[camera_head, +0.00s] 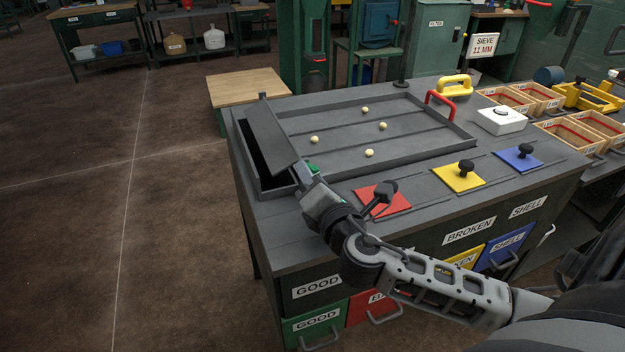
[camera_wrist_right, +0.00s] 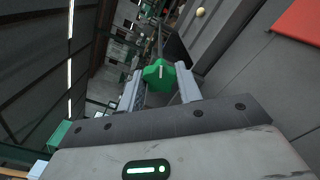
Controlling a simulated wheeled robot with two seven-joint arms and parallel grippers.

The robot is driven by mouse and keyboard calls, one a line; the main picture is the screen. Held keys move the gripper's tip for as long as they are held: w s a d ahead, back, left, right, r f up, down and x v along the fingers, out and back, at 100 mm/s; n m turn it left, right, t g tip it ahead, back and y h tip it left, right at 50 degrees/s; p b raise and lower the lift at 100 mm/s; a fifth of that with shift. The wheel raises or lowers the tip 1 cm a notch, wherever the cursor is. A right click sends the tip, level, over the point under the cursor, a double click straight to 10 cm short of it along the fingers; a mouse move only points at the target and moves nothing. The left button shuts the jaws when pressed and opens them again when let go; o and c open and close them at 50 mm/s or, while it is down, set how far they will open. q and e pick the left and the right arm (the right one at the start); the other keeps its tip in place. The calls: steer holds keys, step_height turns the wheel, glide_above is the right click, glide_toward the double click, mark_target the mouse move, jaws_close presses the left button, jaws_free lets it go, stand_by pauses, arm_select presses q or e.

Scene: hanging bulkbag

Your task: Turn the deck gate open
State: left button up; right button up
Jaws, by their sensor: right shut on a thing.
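The deck gate (camera_head: 270,135) is a grey flap at the left end of the sorting deck (camera_head: 390,150). It stands tilted beside a dark slot (camera_head: 255,160) that shows along its left side. A green knob (camera_head: 313,168) is at the flap's near end. My right gripper (camera_head: 311,177) is at this near end, shut on the green knob, and partly hides it. In the right wrist view the green knob (camera_wrist_right: 158,75) sits between my two fingers. My left gripper is not in view.
Several pale balls (camera_head: 369,153) lie on the deck. Red (camera_head: 383,199), yellow (camera_head: 458,178) and blue (camera_head: 518,159) plates with black knobs lie along the near side. A red handle (camera_head: 440,103) and a white box (camera_head: 501,121) stand at right. Open floor lies left.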

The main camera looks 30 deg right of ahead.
steer(key=shift+m, duration=0.7)
steer(key=o, duration=1)
